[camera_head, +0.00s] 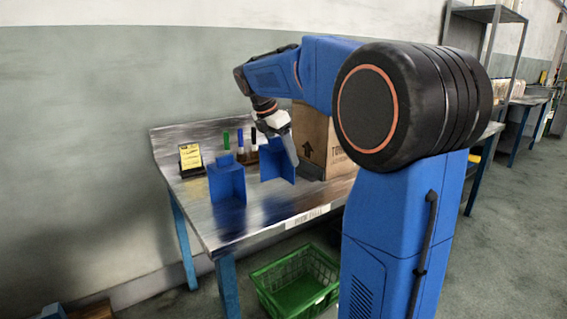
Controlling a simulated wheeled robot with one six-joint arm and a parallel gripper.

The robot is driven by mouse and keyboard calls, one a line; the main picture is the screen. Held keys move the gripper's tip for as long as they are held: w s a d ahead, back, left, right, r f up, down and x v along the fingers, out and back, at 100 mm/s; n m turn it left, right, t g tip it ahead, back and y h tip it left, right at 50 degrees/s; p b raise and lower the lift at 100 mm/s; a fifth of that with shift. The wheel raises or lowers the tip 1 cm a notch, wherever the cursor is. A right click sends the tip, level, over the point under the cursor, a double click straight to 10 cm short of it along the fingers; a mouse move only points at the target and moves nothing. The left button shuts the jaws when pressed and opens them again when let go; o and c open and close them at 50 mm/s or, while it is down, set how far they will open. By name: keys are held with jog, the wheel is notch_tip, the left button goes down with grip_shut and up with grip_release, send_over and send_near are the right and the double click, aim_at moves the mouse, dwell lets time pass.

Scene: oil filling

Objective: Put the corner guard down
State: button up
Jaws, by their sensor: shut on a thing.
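A blue corner guard (275,164) stands upright below my gripper (289,155), which is shut on it. I cannot tell whether its lower edge touches the metal table (225,224). A second blue corner guard (227,182) stands on the table to the left, apart from the held one. The fingertips are small in this view and partly hard to make out.
A cardboard box (313,138) stands just right of my gripper, partly behind my arm. Markers in a wooden holder (248,157) and a yellow card on a stand (190,157) are at the back. A green crate (297,282) is on the floor.

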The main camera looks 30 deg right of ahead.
aim_at(275, 137)
jog(key=shift+f, duration=1.5)
jog(key=shift+f, duration=0.1)
jog(key=o, duration=1.1)
jog(key=v, duration=1.2)
